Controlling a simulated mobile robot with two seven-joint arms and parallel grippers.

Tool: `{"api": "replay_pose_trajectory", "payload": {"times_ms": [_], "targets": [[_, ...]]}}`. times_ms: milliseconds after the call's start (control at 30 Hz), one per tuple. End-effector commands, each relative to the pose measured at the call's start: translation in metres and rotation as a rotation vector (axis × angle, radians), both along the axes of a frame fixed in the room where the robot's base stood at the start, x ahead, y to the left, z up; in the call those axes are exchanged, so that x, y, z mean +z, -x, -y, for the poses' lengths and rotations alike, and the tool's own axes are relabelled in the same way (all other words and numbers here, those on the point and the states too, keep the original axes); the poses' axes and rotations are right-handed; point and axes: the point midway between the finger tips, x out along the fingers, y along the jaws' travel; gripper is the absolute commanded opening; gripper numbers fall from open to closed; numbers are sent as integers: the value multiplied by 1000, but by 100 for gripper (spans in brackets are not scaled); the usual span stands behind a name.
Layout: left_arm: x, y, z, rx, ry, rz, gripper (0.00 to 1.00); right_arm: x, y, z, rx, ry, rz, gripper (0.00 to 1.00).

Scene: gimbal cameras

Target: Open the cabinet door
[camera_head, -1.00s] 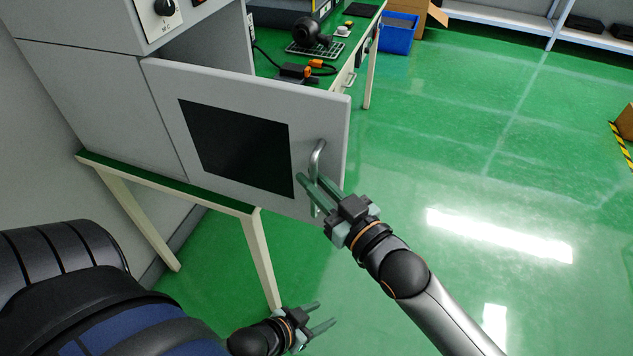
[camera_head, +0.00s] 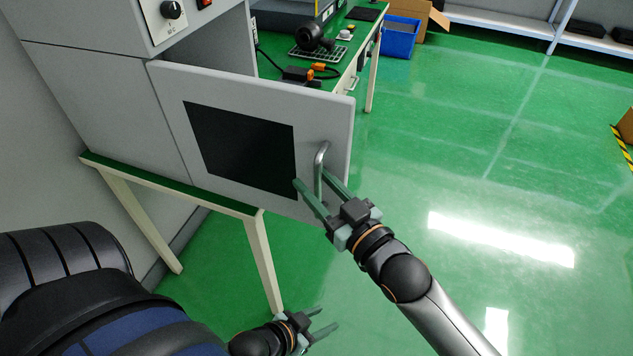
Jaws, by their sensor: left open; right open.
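The cabinet door (camera_head: 325,115) is a light grey panel with a dark window (camera_head: 240,148). It stands partly open, with a gap behind its upper edge into the cabinet (camera_head: 85,70). A curved metal handle (camera_head: 319,165) sits near the door's right edge. My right gripper (camera_head: 316,190) is at the handle's lower part, its two green fingers spread on either side of it and apart from each other. My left gripper (camera_head: 328,322) is low in the picture, open and empty, away from the door.
The cabinet stands on a table with a green top (camera_head: 170,182) and pale legs. Behind the door is a green workbench (camera_head: 345,58) with tools. A blue bin (camera_head: 400,38) stands on the floor beyond. The green floor (camera_head: 470,160) at right is clear.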

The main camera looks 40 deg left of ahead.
Motion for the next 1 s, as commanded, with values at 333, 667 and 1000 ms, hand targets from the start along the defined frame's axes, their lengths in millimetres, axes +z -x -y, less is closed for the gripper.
{"api": "replay_pose_trajectory", "payload": {"times_ms": [333,667,1000], "targets": [[-1,0,0,0,0,0,50,-2,3,14,-2,2,-2,47],[-5,0,0,0,0,0,50,-2,24,73,-2,2,-1,47],[-8,0,0,0,0,0,50,-1,39,114,-1,1,0,47]]}}
